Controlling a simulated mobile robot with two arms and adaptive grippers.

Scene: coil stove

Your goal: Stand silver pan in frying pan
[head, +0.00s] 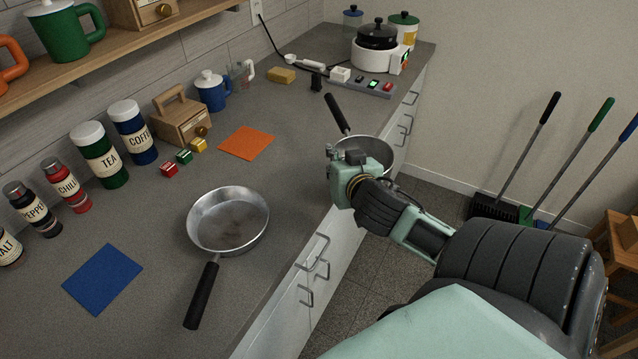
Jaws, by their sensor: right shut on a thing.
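The frying pan (225,230) lies flat and empty on the counter, metallic grey, its black handle pointing toward the lower left. The silver pan (370,149) is further back, around the counter's right edge, with its black handle pointing up and to the left. My right gripper (337,165) is at the near side of the silver pan and is shut on it; the gripper hides its near wall and the exact grip. I cannot tell how far the silver pan is above the counter. My left gripper is not in view.
An orange mat (247,142) and a blue mat (103,278) lie on the counter. Canisters and spice jars line the wall under a shelf (130,32). A cooker (379,48) and a power strip (362,83) are at the back. Brooms stand at the right.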

